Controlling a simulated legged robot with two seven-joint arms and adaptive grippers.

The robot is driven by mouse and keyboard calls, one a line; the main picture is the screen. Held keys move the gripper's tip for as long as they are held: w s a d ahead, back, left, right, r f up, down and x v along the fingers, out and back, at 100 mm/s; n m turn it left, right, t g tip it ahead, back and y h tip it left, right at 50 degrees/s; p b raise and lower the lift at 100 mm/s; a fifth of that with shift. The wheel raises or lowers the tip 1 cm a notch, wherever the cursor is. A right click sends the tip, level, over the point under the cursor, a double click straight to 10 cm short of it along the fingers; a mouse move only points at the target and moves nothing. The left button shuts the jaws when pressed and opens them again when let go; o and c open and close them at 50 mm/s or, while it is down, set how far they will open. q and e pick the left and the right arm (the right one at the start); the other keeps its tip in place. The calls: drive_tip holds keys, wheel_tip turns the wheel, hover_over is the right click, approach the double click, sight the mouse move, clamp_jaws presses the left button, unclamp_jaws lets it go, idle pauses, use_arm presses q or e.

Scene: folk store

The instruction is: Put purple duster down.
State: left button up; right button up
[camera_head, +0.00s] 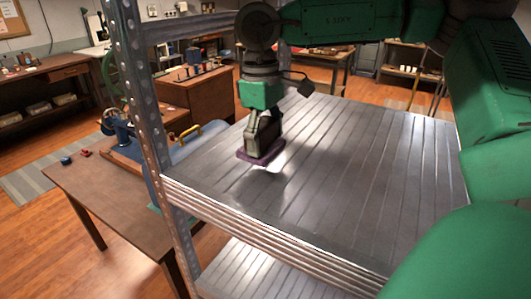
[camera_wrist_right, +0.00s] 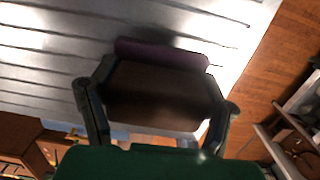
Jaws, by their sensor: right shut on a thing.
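The purple duster (camera_head: 261,155) is under my right gripper (camera_head: 262,138), just above or touching the metal shelf (camera_head: 370,165). I cannot tell which. In the right wrist view the duster shows as a dark brown block (camera_wrist_right: 158,92) with a purple edge (camera_wrist_right: 162,53) along its far side. The fingers of my right gripper (camera_wrist_right: 158,108) stand on both sides of the block and are shut on it. A dark shadow lies on the shelf beside the duster. My left gripper is not in view.
A perforated metal post (camera_head: 143,110) rises at the shelf's left corner. The shelf is bare to the right of the duster. A lower shelf (camera_head: 265,272) shows underneath. A wooden table (camera_head: 100,195) with a blue tool (camera_head: 118,127) stands to the left.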

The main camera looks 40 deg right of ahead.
sight(267, 151)
drive_tip(key=f, duration=0.3)
drive_tip(key=shift+d+f, duration=0.15)
drive_tip(key=shift+d, duration=0.15)
drive_tip(key=shift+d+f, duration=0.4)
drive_tip(key=o, duration=1.6)
drive_tip(key=shift+a+r, duration=0.15)
drive_tip(key=shift+a, duration=0.3)
drive_tip(key=shift+r, duration=0.2)
drive_tip(key=r, duration=1)
drive_tip(key=shift+w+d+r, duration=0.15)
drive_tip(key=shift+w+d, duration=0.05)
drive_tip(key=shift+w, duration=0.15)
drive_tip(key=shift+a+r, duration=0.3)
drive_tip(key=shift+r, duration=0.3)
drive_tip(key=shift+d+f, duration=0.1)
drive_tip(key=shift+d, duration=0.15)
